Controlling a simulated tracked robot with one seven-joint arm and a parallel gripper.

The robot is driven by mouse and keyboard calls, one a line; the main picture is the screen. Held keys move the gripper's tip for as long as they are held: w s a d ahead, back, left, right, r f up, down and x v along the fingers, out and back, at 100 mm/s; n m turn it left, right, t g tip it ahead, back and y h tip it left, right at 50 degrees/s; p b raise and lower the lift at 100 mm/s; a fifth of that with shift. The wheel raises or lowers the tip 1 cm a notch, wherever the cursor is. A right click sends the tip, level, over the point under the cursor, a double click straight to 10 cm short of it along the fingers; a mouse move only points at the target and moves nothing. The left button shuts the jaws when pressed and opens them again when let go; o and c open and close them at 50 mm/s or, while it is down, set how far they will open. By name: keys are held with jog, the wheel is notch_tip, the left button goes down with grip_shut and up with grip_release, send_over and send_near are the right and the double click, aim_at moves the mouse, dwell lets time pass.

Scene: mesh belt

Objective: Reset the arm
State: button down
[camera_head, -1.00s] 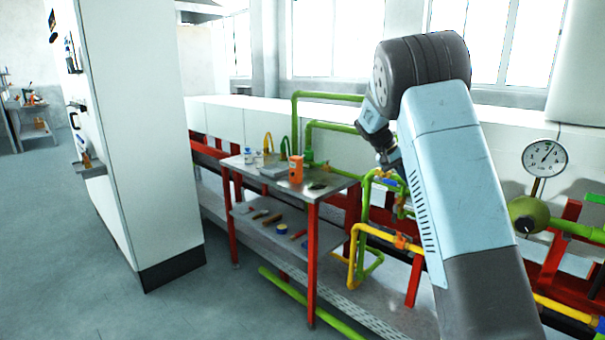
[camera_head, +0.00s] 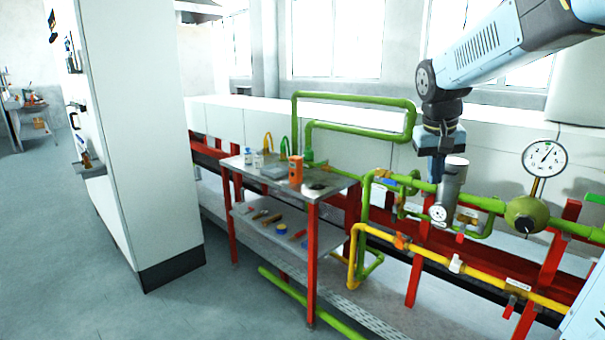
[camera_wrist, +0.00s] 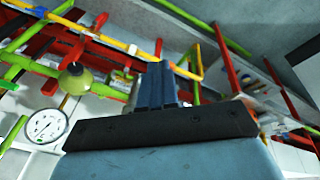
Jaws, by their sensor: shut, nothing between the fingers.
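My arm (camera_head: 500,50) reaches in from the upper right in the head view and bends down at the wrist. My gripper (camera_head: 433,170) points downward in front of the pipework. Its blue fingers (camera_wrist: 158,75) are together and empty in the wrist view. A grey cylinder (camera_head: 455,174) with a small gauge (camera_head: 438,213) stands on the pipes close by the fingers in the head view; I cannot tell whether they touch.
Green pipes, a yellow pipe (camera_head: 480,273) and red supports run along the wall. A large gauge (camera_head: 544,157) stands at right. A metal table (camera_head: 322,185) with tools stands left of the pipes. A white cabinet (camera_head: 140,120) is further left. The grey floor (camera_head: 80,270) is clear.

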jog(key=s+a+f+t+y, duration=0.1)
jog(key=s+a, duration=0.2)
jog(key=s, duration=0.7)
jog(key=s+a+f+n+t+y, duration=0.1)
jog(key=s+a+t, duration=0.1)
jog(key=s, duration=0.8)
jog(key=shift+s+a+f, duration=0.15)
jog(key=shift+a+f, duration=0.25)
jog(key=shift+a, duration=0.05)
